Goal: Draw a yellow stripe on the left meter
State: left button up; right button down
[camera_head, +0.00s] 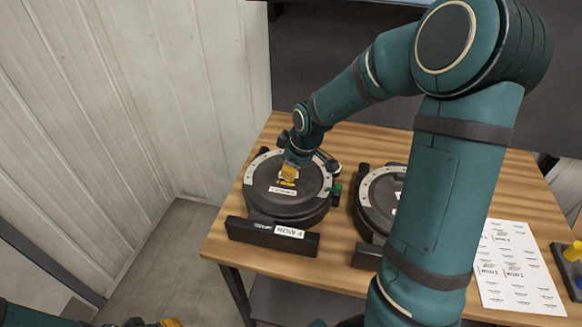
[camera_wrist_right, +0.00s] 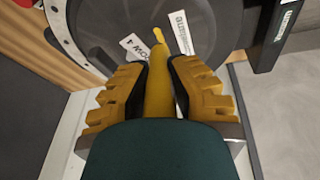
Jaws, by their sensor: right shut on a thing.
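The left meter (camera_head: 262,205) is a round dark disc with a pale rim scale, flat on the wooden table. My right gripper (camera_head: 289,170) is over it, shut on a yellow marker. In the right wrist view the marker (camera_wrist_right: 160,90) is between the two yellow-padded fingers of my right gripper (camera_wrist_right: 158,88), its tip pointing at the dark disc (camera_wrist_right: 105,20) near white labels. Yellow shows at the tip; I cannot tell whether it touches or has left a mark. My left gripper (camera_head: 160,323) shows only as a sliver at the bottom edge.
A second meter (camera_head: 378,195) stands to the right, partly behind my right arm. A printed white sheet (camera_head: 515,270) lies farther right, beside a dark holder (camera_head: 566,268) with yellow and blue pieces. A pale panel wall (camera_head: 130,90) is at left.

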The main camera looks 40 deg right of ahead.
jog(key=shift+s+d, duration=0.7)
jog(key=shift+s, duration=0.1)
dwell(1.3)
jog(key=shift+r+p, duration=1.9)
jog(key=shift+r, duration=1.1)
